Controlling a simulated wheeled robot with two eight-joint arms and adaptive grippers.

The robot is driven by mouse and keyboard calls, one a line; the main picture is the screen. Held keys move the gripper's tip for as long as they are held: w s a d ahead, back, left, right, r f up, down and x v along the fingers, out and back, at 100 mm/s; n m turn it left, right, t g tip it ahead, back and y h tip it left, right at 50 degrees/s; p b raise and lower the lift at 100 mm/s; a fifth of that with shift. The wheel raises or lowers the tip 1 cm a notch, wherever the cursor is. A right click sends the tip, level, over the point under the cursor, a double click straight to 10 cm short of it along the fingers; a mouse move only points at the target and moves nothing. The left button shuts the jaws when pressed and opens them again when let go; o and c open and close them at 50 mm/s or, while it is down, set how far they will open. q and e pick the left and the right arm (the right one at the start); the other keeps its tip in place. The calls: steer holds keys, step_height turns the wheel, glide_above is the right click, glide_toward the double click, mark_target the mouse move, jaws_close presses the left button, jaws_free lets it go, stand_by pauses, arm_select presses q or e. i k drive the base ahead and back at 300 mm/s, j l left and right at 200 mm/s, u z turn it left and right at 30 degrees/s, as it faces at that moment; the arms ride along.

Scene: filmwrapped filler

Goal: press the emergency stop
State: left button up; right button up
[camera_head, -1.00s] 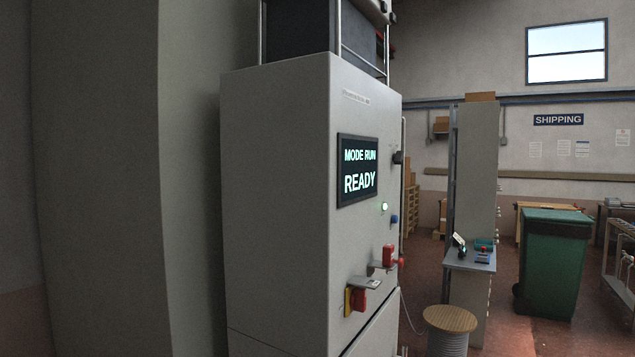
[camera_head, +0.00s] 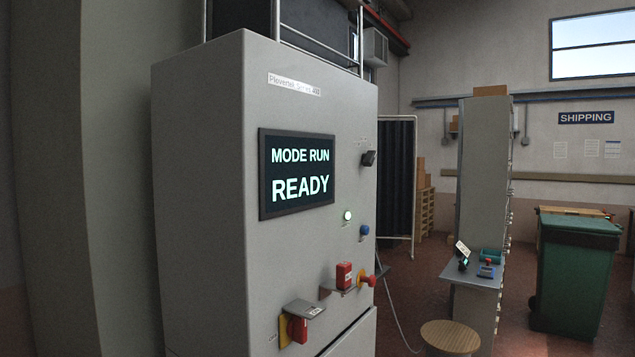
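A grey machine cabinet (camera_head: 210,190) fills the left and middle of the view. On its front, a red knob (camera_head: 368,281) with a little yellow-orange around it sticks out near the right edge; it looks like the emergency stop. A small red block-like part (camera_head: 344,275) sits on a grey ledge left of it and stands close beside the knob. Lower left, a red handle (camera_head: 297,330) on a yellow plate sits under another ledge with a label. Neither of my grippers is in view.
The screen (camera_head: 297,172) reads MODE RUN READY. A lit green-white lamp (camera_head: 348,216), a blue button (camera_head: 364,231) and a black switch (camera_head: 368,158) are on the panel. A round wooden-topped stool or spool (camera_head: 450,336) and a green bin (camera_head: 572,275) stand at right, with floor between.

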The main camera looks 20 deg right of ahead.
mark_target(371, 280)
steer(key=i+l, duration=0.15)
steer(key=l, duration=0.75)
steer(key=i+l+u, duration=0.15)
steer(key=l, duration=0.75)
steer(key=i+l, duration=0.1)
steer(key=l, duration=0.8)
steer(key=i+l+u, duration=0.15)
steer(key=l, duration=0.75)
steer(key=k, duration=0.05)
